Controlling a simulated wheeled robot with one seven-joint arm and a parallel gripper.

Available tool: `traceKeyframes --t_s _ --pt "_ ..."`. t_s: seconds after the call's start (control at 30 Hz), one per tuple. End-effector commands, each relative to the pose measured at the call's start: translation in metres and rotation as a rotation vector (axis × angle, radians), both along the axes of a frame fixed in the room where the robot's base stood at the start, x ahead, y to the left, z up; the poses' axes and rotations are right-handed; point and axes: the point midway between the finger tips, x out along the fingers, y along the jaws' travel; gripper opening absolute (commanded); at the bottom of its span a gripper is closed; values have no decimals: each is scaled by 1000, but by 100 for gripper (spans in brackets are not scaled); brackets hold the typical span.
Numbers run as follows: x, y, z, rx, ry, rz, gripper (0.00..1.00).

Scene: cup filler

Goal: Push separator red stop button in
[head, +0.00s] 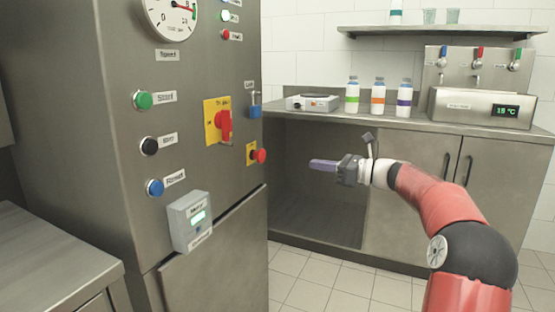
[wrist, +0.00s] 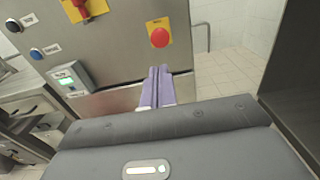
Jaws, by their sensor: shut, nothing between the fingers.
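A round red button on a yellow plate (head: 259,155) sits near the right edge of the grey steel cabinet. I take it to be the stop button, though no label on it is readable. In the wrist view the red button (wrist: 160,38) is above and ahead of my fingertips. My gripper (head: 312,164) is shut and empty, its purple fingers pointing left toward the cabinet. A visible gap lies between them and the button in the head view. The closed fingers also show in the wrist view (wrist: 159,72), below the button.
A red rotary switch on a yellow plate (head: 223,125) and a blue padlock (head: 255,106) are close above the button. A small grey display box (head: 190,220) juts from the cabinet. A counter with bottles (head: 378,97) stands behind my arm. The tiled floor is clear.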

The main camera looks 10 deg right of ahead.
Motion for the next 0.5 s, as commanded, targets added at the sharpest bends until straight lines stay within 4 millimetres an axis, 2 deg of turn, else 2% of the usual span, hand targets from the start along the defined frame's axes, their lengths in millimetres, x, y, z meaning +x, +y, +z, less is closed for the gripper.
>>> traceKeyframes --t_s 0.17,0.5 --pt "8 13 0 0 0 4 0" --pt "49 70 0 -1 0 4 0"
